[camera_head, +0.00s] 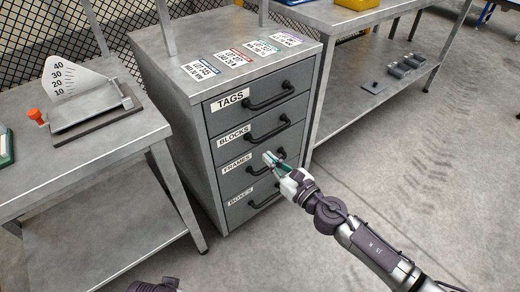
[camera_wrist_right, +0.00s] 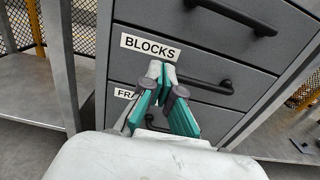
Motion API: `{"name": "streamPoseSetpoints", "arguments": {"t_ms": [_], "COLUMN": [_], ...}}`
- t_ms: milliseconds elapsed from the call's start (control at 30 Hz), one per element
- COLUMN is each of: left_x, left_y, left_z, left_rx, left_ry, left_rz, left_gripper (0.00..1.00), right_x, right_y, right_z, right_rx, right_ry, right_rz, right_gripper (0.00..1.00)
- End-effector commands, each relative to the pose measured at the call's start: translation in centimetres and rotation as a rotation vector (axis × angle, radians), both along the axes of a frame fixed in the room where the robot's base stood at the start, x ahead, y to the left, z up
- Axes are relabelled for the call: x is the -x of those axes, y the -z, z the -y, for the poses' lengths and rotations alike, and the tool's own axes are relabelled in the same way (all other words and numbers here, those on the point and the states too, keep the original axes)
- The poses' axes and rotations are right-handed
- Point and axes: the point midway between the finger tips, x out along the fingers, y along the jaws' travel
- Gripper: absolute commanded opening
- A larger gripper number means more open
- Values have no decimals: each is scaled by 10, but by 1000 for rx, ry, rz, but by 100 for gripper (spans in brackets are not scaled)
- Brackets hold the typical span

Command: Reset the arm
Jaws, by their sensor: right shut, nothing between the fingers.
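My right arm comes in from the lower right in the head view. Its gripper (camera_head: 269,160) is shut and empty, in front of the grey drawer cabinet (camera_head: 190,145). The fingertips show over the area of the FRAMES drawer (camera_head: 238,178) and its handle, which they partly hide. In the right wrist view the teal-padded fingers (camera_wrist_right: 162,72) are together, pointing at the BLOCKS drawer (camera_wrist_right: 200,72) front. Whether they touch the cabinet, I cannot tell. The drawers, labelled TAGS, BLOCKS, FRAMES and BOXES, look closed. My left gripper is not in view.
Several printed cards (camera_head: 234,58) lie on the cabinet top. A left bench (camera_head: 120,135) carries a scale with a numbered dial (camera_head: 75,78). A right bench (camera_head: 345,105) has small dark parts (camera_head: 405,68) on its lower shelf. The floor at right is clear.

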Motion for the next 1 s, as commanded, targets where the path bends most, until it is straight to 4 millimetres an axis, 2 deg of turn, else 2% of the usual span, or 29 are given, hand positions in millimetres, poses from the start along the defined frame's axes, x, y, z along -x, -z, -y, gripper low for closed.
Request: {"name": "streamPoseSetpoints", "arguments": {"t_ms": [100, 267, 367, 467, 567, 633, 733, 833, 1000], "left_x": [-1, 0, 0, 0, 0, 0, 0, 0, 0], "left_y": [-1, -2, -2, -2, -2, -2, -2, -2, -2], "left_z": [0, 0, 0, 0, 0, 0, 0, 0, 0], "left_rx": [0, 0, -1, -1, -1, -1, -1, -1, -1], "left_ry": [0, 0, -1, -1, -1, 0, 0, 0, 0], "left_rz": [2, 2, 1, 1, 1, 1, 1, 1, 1], "left_gripper": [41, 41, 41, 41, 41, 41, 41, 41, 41], "right_x": [8, 10, 10, 11, 21, 44, 87, 131, 195], "right_y": [0, 0, 0, 3, 28, 62, 110, 145, 180], "right_z": [6, 7, 12, 32, 75, 110, 142, 157, 163], "right_rx": [1, -1, -68, -325, -779, -1149, -1570, -1866, -2190], "right_ry": [0, 1, 36, 170, 426, 656, 955, 1204, 1541], "right_rz": [1, 1, -42, -197, -466, -666, -863, -973, -1052], "right_gripper": [0, 0, 0, 0, 0, 0, 0, 0, 0]}}
